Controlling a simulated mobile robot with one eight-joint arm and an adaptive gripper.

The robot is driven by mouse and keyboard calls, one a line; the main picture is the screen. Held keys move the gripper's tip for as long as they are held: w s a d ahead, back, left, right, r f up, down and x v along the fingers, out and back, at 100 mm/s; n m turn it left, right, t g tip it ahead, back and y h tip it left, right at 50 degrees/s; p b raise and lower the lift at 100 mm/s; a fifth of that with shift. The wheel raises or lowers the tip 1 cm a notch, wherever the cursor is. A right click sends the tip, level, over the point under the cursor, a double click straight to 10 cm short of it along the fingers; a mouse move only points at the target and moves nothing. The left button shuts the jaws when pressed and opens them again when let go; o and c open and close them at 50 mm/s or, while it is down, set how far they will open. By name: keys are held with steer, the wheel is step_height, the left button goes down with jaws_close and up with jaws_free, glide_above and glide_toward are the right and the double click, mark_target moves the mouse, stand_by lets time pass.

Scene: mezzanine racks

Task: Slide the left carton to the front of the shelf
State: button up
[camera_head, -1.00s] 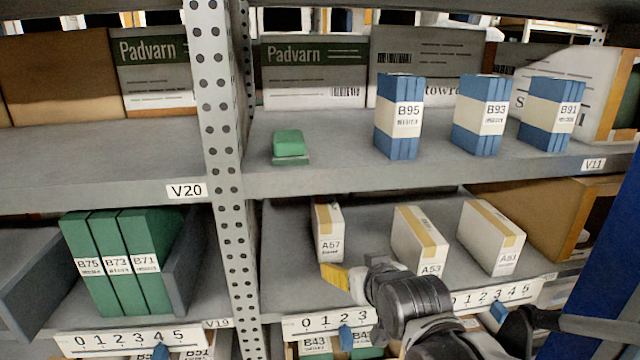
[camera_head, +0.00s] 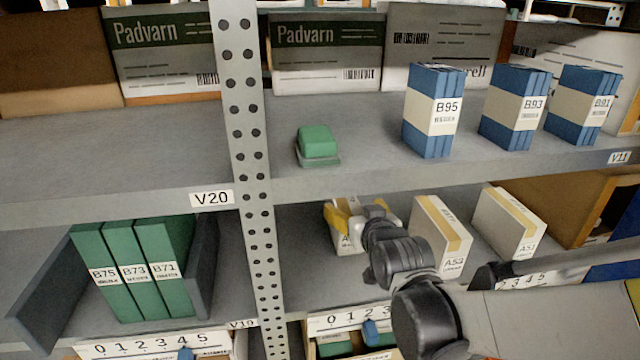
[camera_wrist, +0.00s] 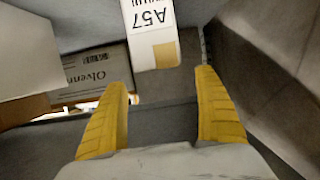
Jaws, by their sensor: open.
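The left carton, a white box labelled A57 (camera_head: 345,243), stands on the lower shelf and is partly hidden by my gripper in the head view. In the wrist view its labelled end with a tan patch (camera_wrist: 149,33) lies just beyond the fingertips, roughly in line with the gap. My gripper (camera_wrist: 164,78) has yellow fingers spread wide, with nothing between them. In the head view the gripper (camera_head: 347,215) is at the carton's upper part. I cannot tell from that view whether a finger touches it.
White cartons A53 (camera_head: 440,234) and A51 (camera_head: 508,222) stand to the right on the same shelf. A perforated grey post (camera_head: 247,150) rises to the left. The upper shelf (camera_head: 380,170) runs above the gripper. A numbered strip (camera_head: 348,318) lines the shelf front.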

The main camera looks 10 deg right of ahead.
mark_target(346, 200)
steer(key=b+x, duration=0.1)
steer(key=x, duration=0.8)
steer(key=c, duration=1.5)
